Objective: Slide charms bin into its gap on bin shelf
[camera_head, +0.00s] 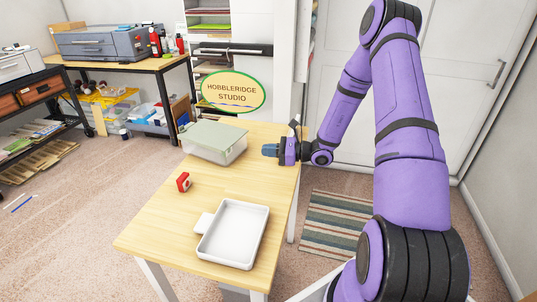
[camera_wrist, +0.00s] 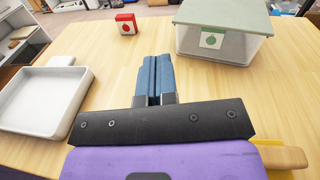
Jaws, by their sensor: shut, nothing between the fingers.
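A clear bin with a pale green lid (camera_head: 215,138) stands at the far end of the wooden table. In the wrist view this bin (camera_wrist: 228,42) is at the upper right, with a small white label bearing a green shape on its front. I cannot tell whether it is the charms bin. My gripper (camera_head: 268,150) is just right of the bin in the head view, empty. In the wrist view its blue fingers (camera_wrist: 154,60) are together, pointing left of the bin and apart from it. I cannot make out a gap for a bin on any shelf.
A small red box (camera_head: 183,182) with a white label sits on the table's left side. A shallow white tray (camera_head: 233,234) lies at the near end. A Hobbleridge Studio sign (camera_head: 232,91) stands behind the table. White shelving (camera_head: 235,48) and a printer bench (camera_head: 110,62) are further back.

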